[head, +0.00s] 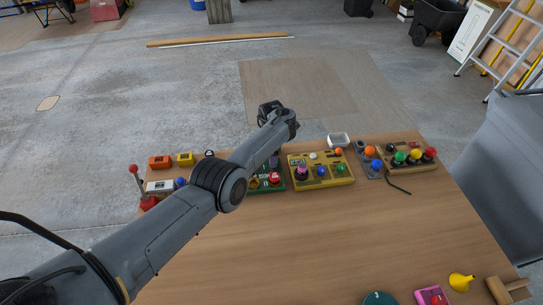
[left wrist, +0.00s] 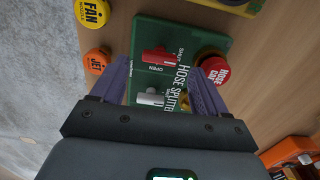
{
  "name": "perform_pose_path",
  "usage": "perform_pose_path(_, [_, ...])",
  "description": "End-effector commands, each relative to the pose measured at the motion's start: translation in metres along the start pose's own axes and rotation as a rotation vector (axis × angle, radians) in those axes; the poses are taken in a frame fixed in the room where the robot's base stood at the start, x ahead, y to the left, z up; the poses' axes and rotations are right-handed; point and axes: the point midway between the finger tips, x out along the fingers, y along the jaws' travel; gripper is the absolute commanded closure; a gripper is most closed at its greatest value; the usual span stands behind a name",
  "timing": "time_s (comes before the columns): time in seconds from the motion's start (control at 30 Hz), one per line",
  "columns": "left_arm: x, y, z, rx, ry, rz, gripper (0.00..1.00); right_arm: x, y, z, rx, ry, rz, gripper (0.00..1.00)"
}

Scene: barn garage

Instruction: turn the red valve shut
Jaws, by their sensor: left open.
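The green hose-splitter board (head: 267,188) lies on the wooden table, partly hidden by my left arm in the head view. In the left wrist view the board (left wrist: 150,30) carries a red valve (left wrist: 160,57) with its handle lying across the picture, beside the labels SHUT and OPEN. A silver-white valve (left wrist: 150,98) sits below it, and a red hose cap (left wrist: 214,68) to the right. My right gripper is not in view.
A yellow panel (head: 322,175) with knobs stands right of the green board, and a wooden board (head: 408,155) with coloured knobs is further right. The table's middle (head: 330,230) is clear.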

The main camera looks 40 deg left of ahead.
Motion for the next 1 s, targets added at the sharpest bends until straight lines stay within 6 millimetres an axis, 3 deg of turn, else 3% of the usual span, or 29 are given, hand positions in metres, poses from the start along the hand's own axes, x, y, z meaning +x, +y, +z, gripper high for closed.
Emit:
perform_pose_path(0.1, [-0.027, 0.001, 0.001, 0.000, -0.002, 0.002, 0.26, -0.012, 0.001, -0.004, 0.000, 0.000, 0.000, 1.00])
perform_pose_path(0.4, [-0.067, 0.000, 0.000, 0.000, 0.000, 0.001, 0.26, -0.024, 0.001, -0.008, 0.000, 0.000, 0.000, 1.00])
perform_pose_path(0.6, [-0.077, 0.000, 0.000, 0.000, -0.001, 0.001, 0.26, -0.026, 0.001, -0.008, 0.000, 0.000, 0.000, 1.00])
perform_pose_path(1.0, [-0.077, 0.000, 0.000, 0.000, -0.001, 0.001, 0.26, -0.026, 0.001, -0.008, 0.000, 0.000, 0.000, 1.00])
